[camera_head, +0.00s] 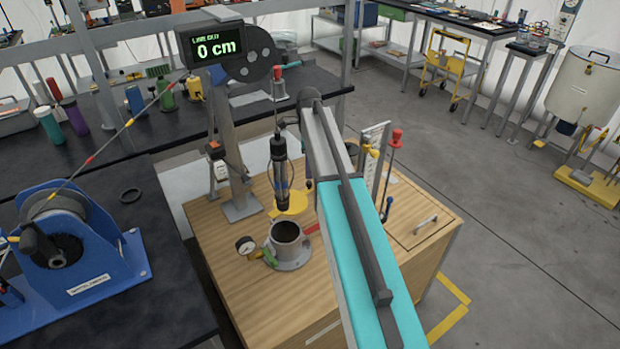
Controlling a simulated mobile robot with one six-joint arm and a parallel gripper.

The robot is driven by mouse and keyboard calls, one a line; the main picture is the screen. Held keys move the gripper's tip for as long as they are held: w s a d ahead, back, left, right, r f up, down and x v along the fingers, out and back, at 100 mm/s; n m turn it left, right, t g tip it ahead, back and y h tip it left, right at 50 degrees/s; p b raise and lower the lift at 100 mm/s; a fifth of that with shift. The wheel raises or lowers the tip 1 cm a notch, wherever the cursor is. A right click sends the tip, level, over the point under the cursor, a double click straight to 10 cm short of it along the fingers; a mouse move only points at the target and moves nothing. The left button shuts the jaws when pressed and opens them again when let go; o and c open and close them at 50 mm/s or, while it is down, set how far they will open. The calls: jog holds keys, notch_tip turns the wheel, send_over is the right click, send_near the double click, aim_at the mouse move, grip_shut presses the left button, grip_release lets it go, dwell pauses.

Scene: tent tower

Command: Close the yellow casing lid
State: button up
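The yellow casing lid (292,203) is a yellow disc just behind the grey casing (287,254), clear of its mouth. The casing is a short upright cylinder on a round flange on the wooden bench top. Its dark round opening is uncovered. A dark cylindrical probe (279,172) hangs above, in front of part of the lid. My teal and grey arm crosses the view to the right of the casing. My gripper cannot be made out; the arm link hides that area.
A pressure gauge (245,245) sits left of the casing. A post carries a display (217,49) reading 0 cm. A blue cable winch (75,240) stands on the black table at left. Red-topped tools (394,140) stand right of my arm. The wooden bench front (240,306) is clear.

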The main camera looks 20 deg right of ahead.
aim_at(309, 182)
jog(key=shift+f+p, duration=0.35)
jog(key=shift+f, duration=2.6)
jog(key=shift+c, duration=0.2)
grip_shut()
